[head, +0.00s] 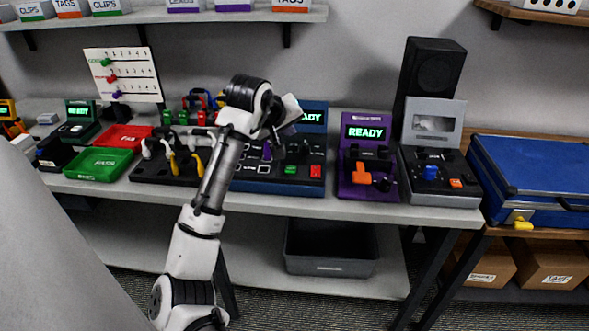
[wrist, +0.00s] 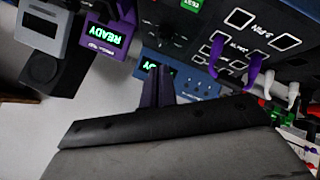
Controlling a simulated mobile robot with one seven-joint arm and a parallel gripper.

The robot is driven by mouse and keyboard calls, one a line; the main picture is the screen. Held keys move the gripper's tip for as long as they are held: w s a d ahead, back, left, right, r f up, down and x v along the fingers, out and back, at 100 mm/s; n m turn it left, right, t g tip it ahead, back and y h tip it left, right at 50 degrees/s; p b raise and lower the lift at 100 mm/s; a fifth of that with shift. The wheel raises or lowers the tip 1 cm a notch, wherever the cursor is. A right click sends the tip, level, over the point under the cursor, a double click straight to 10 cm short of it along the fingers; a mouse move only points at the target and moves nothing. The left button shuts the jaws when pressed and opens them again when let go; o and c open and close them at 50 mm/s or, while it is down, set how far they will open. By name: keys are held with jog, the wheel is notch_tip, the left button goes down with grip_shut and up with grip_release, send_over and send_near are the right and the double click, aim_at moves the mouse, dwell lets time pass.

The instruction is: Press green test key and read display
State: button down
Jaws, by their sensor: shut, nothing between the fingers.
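The blue tester (head: 262,187) stands mid-bench with a green key (head: 291,170) and a red key (head: 316,171) on its front panel. Its display (head: 312,117) glows green; the arm covers its left part and "ADY" shows. In the wrist view, turned over, the tester panel (wrist: 225,80) fills the upper right and its display (wrist: 150,63) is partly hidden behind the fingers. A green patch (wrist: 192,3) shows at the top edge. My gripper (wrist: 158,72) is shut and empty, apart from the keys. In the head view its fingertips are hard to make out.
A purple station (head: 368,190) with a READY display and a grey station (head: 440,190) stand to the right. Cable racks (head: 165,172), a green tray (head: 100,164) and a red tray (head: 126,137) are left. A purple cable (wrist: 255,68) lies close by in the wrist view.

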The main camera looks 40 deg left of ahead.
jog(key=b, duration=0.6)
send_over(289, 171)
notch_tip(289, 171, down, 7)
jog(key=shift+s+d+f, duration=0.1)
jog(key=shift+f, duration=0.05)
jog(key=shift+f+b, duration=0.4)
jog(key=shift+f, duration=0.35)
dwell(1.2)
jog(key=shift+f, duration=0.4)
jog(key=shift+f, duration=0.4)
dwell(0.7)
jog(key=shift+r+p, duration=0.65)
jog(key=shift+r, duration=0.15)
